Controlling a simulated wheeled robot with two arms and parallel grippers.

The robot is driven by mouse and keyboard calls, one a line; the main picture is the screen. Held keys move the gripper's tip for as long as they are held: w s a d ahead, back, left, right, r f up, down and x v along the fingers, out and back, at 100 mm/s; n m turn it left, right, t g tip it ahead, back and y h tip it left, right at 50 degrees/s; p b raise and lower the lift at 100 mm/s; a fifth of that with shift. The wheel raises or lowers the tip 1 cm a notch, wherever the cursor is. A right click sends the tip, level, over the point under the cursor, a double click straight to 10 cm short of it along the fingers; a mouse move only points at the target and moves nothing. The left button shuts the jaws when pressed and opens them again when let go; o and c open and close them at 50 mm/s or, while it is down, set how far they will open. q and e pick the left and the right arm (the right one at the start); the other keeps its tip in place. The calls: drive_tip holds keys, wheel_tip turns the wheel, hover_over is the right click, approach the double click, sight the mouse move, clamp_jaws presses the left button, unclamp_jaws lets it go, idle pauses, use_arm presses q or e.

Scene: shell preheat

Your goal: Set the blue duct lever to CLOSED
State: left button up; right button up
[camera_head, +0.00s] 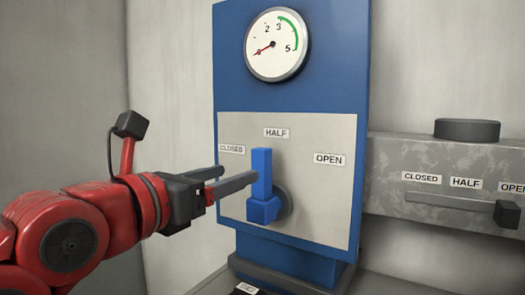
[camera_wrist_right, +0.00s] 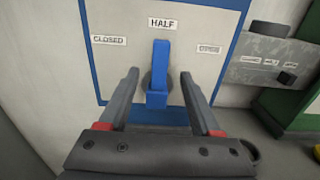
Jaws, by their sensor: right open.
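The blue duct lever (camera_head: 262,180) stands upright on a pale grey plate (camera_head: 310,205), pointing at the HALF label (camera_head: 276,132). The CLOSED label (camera_head: 231,149) is to its left and the OPEN label (camera_head: 329,160) to its right. My right gripper (camera_head: 238,178) is open, its fingers reaching toward the lever from the left in the head view. In the right wrist view the blue lever (camera_wrist_right: 158,75) shows between the two spread fingers of the right gripper (camera_wrist_right: 160,78). I cannot tell whether a finger touches it. My left gripper is not in view.
A gauge (camera_head: 276,45) with its needle at the low end sits above on the blue panel (camera_head: 340,75). To the right, a grey metal box (camera_head: 395,150) has its own labels and a dark slider-like handle (camera_head: 506,214) near OPEN. Bare wall lies left of the panel.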

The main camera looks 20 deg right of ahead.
sight(258, 164)
drive_tip(key=p+x, duration=0.3)
drive_tip(key=x, duration=0.5)
drive_tip(key=shift+w+d+r+p, duration=0.15)
drive_tip(key=shift+d+p, duration=0.15)
drive_tip(key=shift+p, duration=0.05)
drive_tip(key=shift+w+d, duration=0.45)
drive_tip(key=shift+d, duration=0.05)
clamp_jaws()
idle(0.4)
